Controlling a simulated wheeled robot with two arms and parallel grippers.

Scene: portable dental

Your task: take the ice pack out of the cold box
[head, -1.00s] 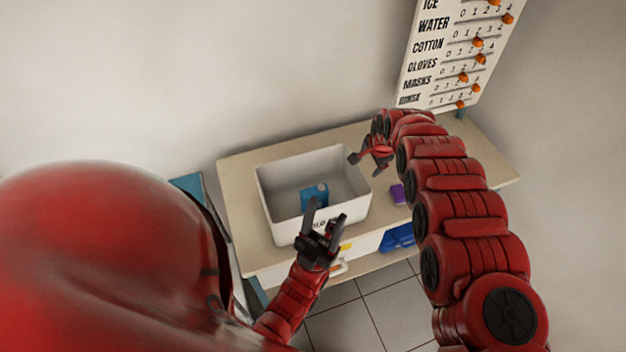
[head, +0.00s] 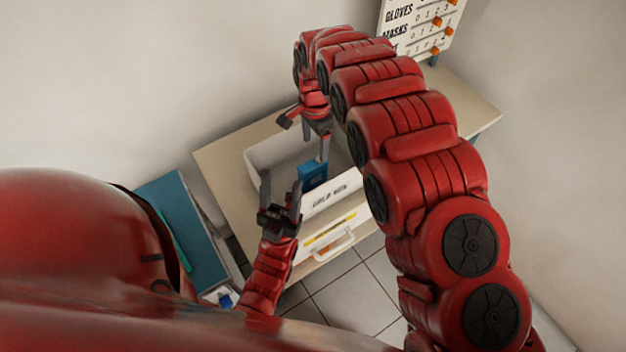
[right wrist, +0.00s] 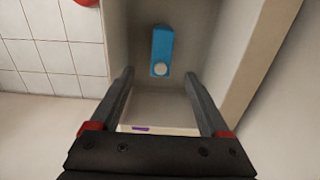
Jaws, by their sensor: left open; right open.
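The white cold box (head: 336,192) stands on the bench, open at the top, with its label on the front wall. The blue ice pack (head: 312,174) is inside it. In the right wrist view the ice pack (right wrist: 163,44) has a pale round spot and lies beyond the fingertips, roughly between them. My right gripper (head: 305,136) is open and empty over the box, and one finger overlaps the ice pack in the head view. It also shows open in the right wrist view (right wrist: 160,75). My left gripper (head: 281,181) is open and empty at the box's front left.
The bench top (head: 222,165) is clear left of the box. A board with orange sliders (head: 437,22) stands at the back right. My right arm hides the bench's right part.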

